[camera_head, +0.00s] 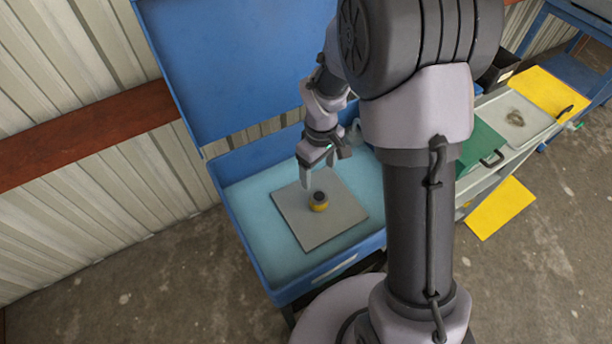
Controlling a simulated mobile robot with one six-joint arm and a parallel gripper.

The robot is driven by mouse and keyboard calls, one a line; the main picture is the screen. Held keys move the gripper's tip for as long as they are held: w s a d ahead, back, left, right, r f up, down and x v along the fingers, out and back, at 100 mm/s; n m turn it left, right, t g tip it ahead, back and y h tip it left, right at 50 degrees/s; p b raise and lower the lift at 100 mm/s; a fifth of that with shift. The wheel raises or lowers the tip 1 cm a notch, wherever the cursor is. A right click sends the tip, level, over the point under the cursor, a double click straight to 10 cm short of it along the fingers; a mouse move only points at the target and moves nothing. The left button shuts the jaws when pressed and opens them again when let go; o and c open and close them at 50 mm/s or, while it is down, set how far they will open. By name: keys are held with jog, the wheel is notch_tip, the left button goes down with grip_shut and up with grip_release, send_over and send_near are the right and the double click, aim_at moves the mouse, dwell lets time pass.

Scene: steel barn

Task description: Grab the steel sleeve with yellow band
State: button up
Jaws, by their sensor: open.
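The steel sleeve with yellow band (319,202) is a small short cylinder with a dark top and a yellow band around it. It stands on a grey square mat (297,228) inside the blue tray-like box. My gripper (316,180) is open, its fingers pointing down just above and beside the sleeve, on its far side in the picture. Whether a fingertip touches the sleeve, I cannot tell. Part of the gripper's far finger is hard to make out.
The blue box (250,254) has low walls and a raised lid (235,65) behind. To the right, behind my arm, are a green board (482,143), a grey tray (517,118) and yellow sheets (500,207). The box floor around the mat is clear.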

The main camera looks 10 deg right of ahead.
aim_at(319, 196)
jog(key=f+b, duration=0.2)
jog(key=f, duration=0.3)
jog(key=f+b, duration=0.2)
jog(key=f, duration=0.3)
jog(key=f+b, duration=0.2)
jog(key=f, duration=0.3)
jog(key=shift+w+d+f, duration=0.1)
jog(key=shift+d+f, duration=0.2)
jog(key=shift+r, duration=0.1)
jog(key=shift+c, duration=1.3)
grip_shut()
